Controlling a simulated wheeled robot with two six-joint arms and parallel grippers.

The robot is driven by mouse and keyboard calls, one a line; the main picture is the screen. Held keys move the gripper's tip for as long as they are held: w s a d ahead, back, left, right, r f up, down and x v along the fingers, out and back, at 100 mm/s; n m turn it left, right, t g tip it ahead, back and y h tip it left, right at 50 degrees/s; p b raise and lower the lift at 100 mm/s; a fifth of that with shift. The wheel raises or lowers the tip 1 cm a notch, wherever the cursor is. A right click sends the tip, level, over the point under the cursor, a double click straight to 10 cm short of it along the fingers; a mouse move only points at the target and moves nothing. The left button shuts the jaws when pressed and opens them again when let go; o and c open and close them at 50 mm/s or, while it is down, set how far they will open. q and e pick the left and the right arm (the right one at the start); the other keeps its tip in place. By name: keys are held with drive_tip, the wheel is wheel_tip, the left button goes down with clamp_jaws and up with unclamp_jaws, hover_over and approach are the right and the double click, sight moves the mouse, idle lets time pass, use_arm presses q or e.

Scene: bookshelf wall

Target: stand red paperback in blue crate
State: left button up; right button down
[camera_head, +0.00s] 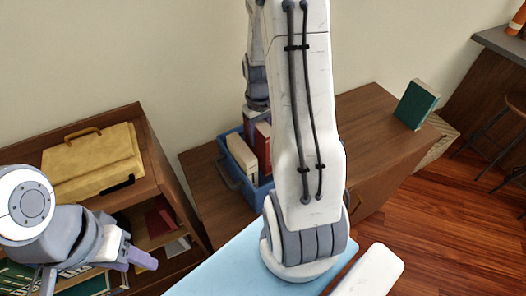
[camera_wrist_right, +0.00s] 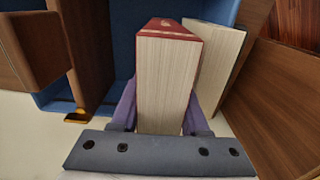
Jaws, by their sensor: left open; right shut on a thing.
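The red paperback (camera_wrist_right: 168,80) is upright between the purple fingers of my right gripper (camera_wrist_right: 160,118), which is shut on it. In the head view, a red book (camera_head: 263,148) stands in the blue crate (camera_head: 230,178) beside a cream book, its top above the rim. The right gripper is partly hidden there by my arm. The crate's blue inside (camera_wrist_right: 100,55) shows behind the paperback in the wrist view. Whether the paperback touches the crate floor cannot be seen. My left gripper (camera_head: 140,260) is open and empty at the lower left, far from the crate.
The cream book (camera_head: 241,155) stands close beside the red one. A green book (camera_head: 416,104) stands on the wooden cabinet (camera_head: 375,125) to the right. A yellow case (camera_head: 92,163) lies on the left shelf unit, with books below. Bare cabinet top lies right of the crate.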

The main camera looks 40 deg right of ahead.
wheel_tip(320, 180, down, 6)
drive_tip(key=shift+r+p, duration=0.1)
drive_tip(key=shift+p, duration=0.3)
drive_tip(key=shift+f, duration=0.35)
drive_tip(key=shift+c, duration=2)
unclamp_jaws()
